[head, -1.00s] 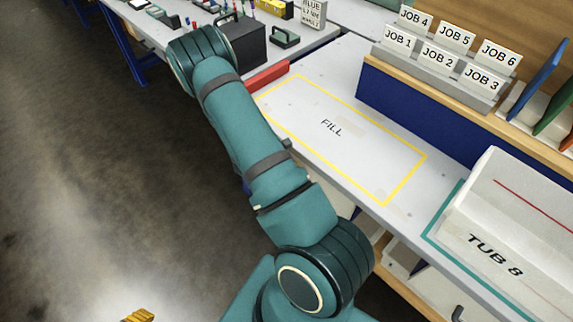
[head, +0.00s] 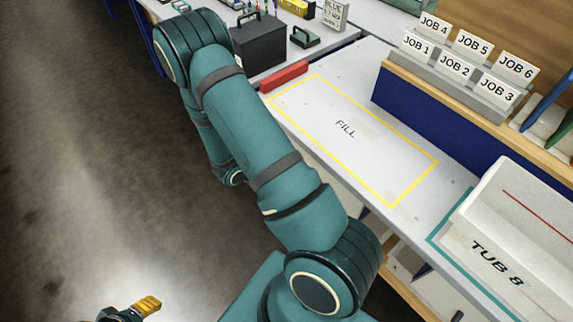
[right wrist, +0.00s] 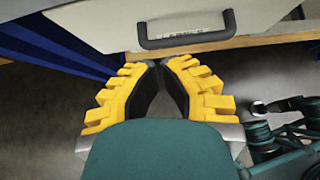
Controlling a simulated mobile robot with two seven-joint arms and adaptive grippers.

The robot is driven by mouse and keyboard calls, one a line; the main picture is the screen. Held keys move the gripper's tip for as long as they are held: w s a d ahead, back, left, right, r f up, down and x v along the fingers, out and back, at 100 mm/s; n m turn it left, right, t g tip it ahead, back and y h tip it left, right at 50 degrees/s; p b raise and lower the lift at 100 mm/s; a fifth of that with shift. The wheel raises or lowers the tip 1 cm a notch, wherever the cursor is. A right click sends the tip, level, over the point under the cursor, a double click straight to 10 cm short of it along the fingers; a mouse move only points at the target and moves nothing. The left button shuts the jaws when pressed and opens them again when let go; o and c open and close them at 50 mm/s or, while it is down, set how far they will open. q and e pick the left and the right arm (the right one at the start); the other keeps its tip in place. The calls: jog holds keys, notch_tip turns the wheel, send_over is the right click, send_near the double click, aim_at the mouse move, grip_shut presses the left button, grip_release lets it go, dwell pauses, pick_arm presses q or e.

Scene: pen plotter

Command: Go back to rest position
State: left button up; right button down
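My right gripper (right wrist: 159,66) shows in the right wrist view. Its two yellow fingers lean together and their tips come close to meeting, with nothing seen between them. In the head view my right arm rises from the bottom centre to a bend at the upper left, then hangs down; its gripper is hidden there. My left gripper (head: 147,305) shows only as a small yellow finger part at the bottom left edge, over the floor, and its opening cannot be made out.
The bench (head: 312,128) has an empty yellow FILL outline. A red block (head: 285,77) and a dark box (head: 260,42) are at its far left. Tub 8 (head: 478,221) stands at the right. A drawer handle (right wrist: 187,42) is just beyond my right fingertips. Left floor is open.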

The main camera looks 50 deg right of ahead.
jog(key=shift+v, duration=0.75)
jog(key=s+a+f+m+g+y, duration=0.1)
jog(key=s+a+f+m+y, duration=0.15)
jog(key=a, duration=0.35)
jog(key=s+a+f+m+y, duration=0.1)
jog(key=s+a+m+y, duration=0.1)
jog(key=a+y, duration=0.3)
jog(key=s+a+f+m+g+y, duration=0.1)
jog(key=s+a+m+y, duration=0.1)
jog(key=a, duration=0.5)
jog(key=w+a+r+m+t+y, duration=0.2)
jog(key=w+a+m+t+y, duration=0.2)
jog(key=a+m, duration=0.6)
jog(key=shift+w+a+t, duration=0.7)
jog(key=shift+a+t, duration=0.3)
jog(key=shift+a, duration=0.15)
jog(key=shift+r, duration=0.1)
